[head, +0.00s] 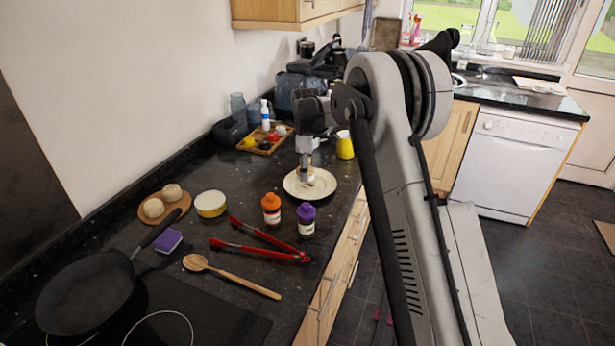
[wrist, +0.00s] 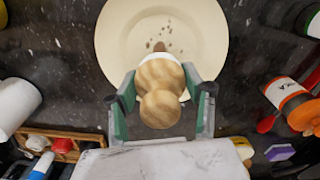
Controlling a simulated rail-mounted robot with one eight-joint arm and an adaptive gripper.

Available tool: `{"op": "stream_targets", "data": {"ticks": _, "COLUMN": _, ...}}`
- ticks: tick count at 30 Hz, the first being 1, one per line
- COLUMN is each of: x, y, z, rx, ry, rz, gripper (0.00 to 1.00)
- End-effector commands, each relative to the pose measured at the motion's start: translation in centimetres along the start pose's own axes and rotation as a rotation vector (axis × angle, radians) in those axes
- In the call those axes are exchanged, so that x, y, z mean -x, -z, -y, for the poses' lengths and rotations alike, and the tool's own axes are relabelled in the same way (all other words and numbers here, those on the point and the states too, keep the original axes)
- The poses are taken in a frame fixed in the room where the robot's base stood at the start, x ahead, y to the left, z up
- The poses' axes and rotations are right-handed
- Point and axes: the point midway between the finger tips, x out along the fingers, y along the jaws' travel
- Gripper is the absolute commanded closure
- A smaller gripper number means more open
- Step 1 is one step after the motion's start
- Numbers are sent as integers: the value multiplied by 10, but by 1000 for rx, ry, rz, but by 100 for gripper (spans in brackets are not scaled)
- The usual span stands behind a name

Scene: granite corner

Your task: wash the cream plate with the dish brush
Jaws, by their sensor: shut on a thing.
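The cream plate (head: 325,190) lies on the dark counter near its front edge. In the wrist view the plate (wrist: 112,40) fills the top middle, with several small brown crumbs and a larger brown bit on it. My gripper (head: 305,172) points down over the plate. In the wrist view my gripper (wrist: 158,88) is shut on the dish brush (wrist: 160,108), with a finger on each side of its round wooden body.
An orange-capped bottle (head: 271,209) and a purple-capped bottle (head: 306,220) stand close in front of the plate. Red tongs (head: 258,240), a wooden spoon (head: 230,275) and a black pan (head: 85,295) lie nearer. A yellow cup (head: 345,146) and a wooden tray (head: 264,147) are behind.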

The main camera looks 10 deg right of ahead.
Motion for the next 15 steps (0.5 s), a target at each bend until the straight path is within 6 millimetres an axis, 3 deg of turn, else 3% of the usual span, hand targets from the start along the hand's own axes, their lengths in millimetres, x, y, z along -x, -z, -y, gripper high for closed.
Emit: {"op": "stream_targets", "data": {"ticks": 15, "x": 48, "y": 1, "z": 0, "rx": 1, "ry": 0, "rz": 0, "gripper": 94}}
